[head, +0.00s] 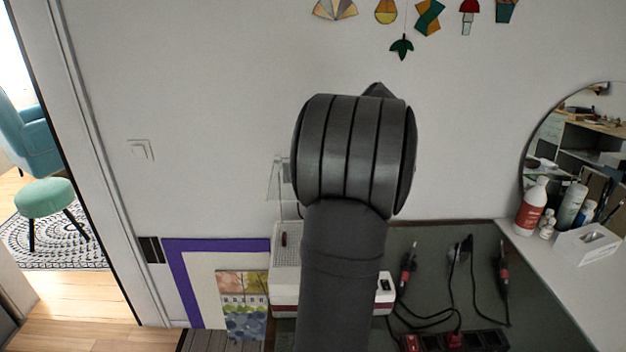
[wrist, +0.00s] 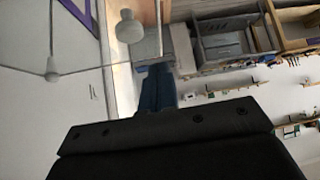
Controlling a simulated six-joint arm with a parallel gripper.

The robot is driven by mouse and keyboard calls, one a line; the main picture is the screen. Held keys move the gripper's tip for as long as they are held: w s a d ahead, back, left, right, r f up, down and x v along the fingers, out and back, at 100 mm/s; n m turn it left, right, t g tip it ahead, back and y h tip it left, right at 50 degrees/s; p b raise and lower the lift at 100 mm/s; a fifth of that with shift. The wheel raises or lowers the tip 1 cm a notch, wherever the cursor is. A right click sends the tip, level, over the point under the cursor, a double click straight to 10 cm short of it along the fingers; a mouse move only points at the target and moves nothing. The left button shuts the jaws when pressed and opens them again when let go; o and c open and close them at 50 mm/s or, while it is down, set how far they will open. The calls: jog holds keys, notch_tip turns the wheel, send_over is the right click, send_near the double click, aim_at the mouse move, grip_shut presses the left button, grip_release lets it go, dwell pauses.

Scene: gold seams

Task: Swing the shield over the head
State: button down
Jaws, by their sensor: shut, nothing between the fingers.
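A white grinder (head: 284,290) with a red band stands at the back left of the dark bench, mostly hidden behind my arm. A clear pane, which looks like its shield (head: 275,180), stands upright above it, just left of my arm. The grinder's head is hidden by my arm. In the head view my arm rises in front of the machine and hides my gripper's fingers. In the wrist view the dark bolted body of my gripper (wrist: 165,132) fills the bottom; it is shut with nothing held. No shield is recognisable in the wrist view.
Soldering irons (head: 408,270) with loose black cables and a power strip (head: 455,341) lie right of my arm. Bottles (head: 532,206) and a tissue box (head: 587,244) stand on a white surface at right. A purple-edged panel (head: 178,265) is at left. Glass ornaments (head: 402,47) hang above.

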jog(key=w+d+r, duration=0.3)
jog(key=r, duration=0.2)
jog(key=shift+w+d+r, duration=0.25)
jog(key=shift+r, duration=0.15)
jog(key=shift+a+f, duration=0.1)
jog(key=s+a+f, duration=0.1)
jog(key=f, duration=0.1)
jog(key=s+a+f, duration=0.1)
jog(key=s+f, duration=0.1)
jog(key=s+a+f, duration=0.1)
jog(key=a+f, duration=0.1)
jog(key=shift+s+a+f, duration=0.1)
jog(key=shift+s+f, duration=0.05)
jog(key=shift+f, duration=0.65)
jog(key=shift+w+d+f, duration=0.15)
jog(key=shift+w+d, duration=0.65)
jog(key=shift+d, duration=0.05)
jog(key=shift+w+d+f, duration=0.1)
jog(key=shift+w+d, duration=0.2)
jog(key=shift+d, duration=0.1)
